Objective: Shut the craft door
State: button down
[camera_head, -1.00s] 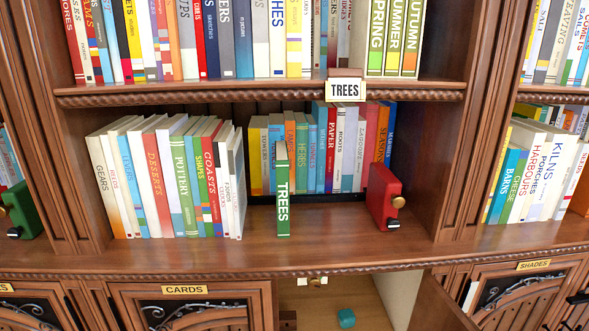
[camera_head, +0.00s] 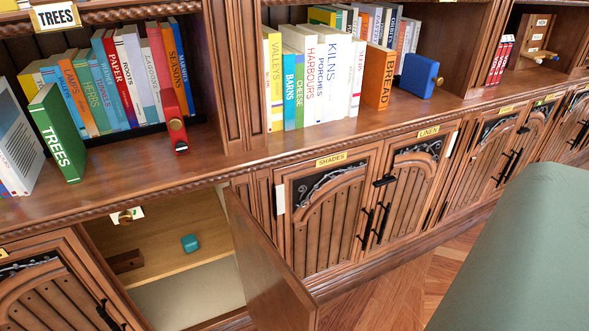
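One cabinet door (camera_head: 268,262) in the lower row stands wide open, swung out toward me from the right side of its compartment. Its plain brown inner face shows. No label reading CRAFT is visible, so I cannot confirm by name that this is the craft door. Inside the open compartment (camera_head: 172,232) are a teal block (camera_head: 190,243) and a dark brown block (camera_head: 126,261) on a light wood shelf. My gripper is not in view.
Closed doors labelled SHADES (camera_head: 331,160) and LINEN (camera_head: 429,131) are right of the open door. A large grey-green surface (camera_head: 530,250) fills the lower right. Wood floor (camera_head: 400,275) lies clear between. A green TREES book (camera_head: 58,135) stands on the shelf above.

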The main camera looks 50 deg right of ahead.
aim_at(277, 300)
jog(key=k+l+u, duration=0.1)
jog(key=l, duration=0.3)
jog(key=k+l+u, duration=0.1)
jog(key=l, duration=0.25)
jog(key=k+l, duration=0.2)
jog(key=l, duration=0.6)
jog(key=k+l+u, duration=0.1)
jog(key=l, duration=0.3)
jog(key=k+l+u, duration=0.1)
jog(key=k+l, duration=0.15)
jog(key=l, duration=0.2)
jog(key=k+l+u, duration=0.1)
jog(key=l, duration=0.3)
jog(key=k+l+u, duration=0.1)
jog(key=k+l, duration=0.25)
